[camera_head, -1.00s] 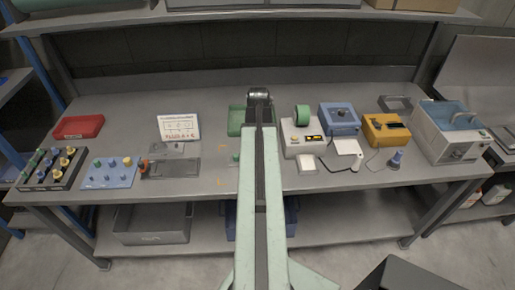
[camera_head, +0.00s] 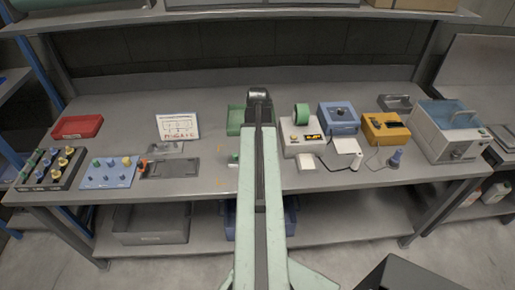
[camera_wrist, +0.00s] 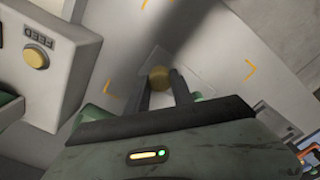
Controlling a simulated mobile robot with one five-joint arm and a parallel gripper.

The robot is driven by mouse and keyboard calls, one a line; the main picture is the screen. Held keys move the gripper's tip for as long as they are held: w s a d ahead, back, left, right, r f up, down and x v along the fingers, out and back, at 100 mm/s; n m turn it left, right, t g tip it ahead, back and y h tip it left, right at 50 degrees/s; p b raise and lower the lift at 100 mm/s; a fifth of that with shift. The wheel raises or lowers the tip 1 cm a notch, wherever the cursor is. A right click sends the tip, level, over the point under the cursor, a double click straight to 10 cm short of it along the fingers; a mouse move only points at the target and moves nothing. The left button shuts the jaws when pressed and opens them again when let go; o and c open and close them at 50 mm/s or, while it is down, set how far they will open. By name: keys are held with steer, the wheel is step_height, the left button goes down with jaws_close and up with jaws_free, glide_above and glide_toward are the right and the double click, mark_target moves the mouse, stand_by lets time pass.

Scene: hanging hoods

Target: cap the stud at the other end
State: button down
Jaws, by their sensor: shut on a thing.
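In the wrist view my gripper (camera_wrist: 164,77) is shut on a small round yellow cap (camera_wrist: 160,76), held at the fingertips over a pale surface with orange corner marks. The fingers hide part of it, and I cannot tell whether it touches anything below. In the head view my arm covers the gripper. A blue board (camera_head: 95,181) at the left of the bench carries several coloured caps. I cannot make out which studs are bare.
A white FEED box with a yellow button (camera_wrist: 36,57) is close at left in the wrist view. A white sign (camera_head: 178,126), a grey plate (camera_head: 172,168) and a red tray (camera_head: 78,127) are left of my arm. Blue (camera_head: 339,118) and yellow (camera_head: 385,128) boxes stand right.

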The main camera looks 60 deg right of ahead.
steer(key=shift+f+b, duration=1.3)
steer(key=shift+f, duration=0.05)
stand_by(0.4)
steer(key=c, duration=1)
jaws_free()
steer(key=shift+c, duration=0.2)
steer(key=shift+r, duration=0.2)
step_height(320, 180, up, 8)
steer(key=p, duration=0.8)
steer(key=shift+f, duration=0.25)
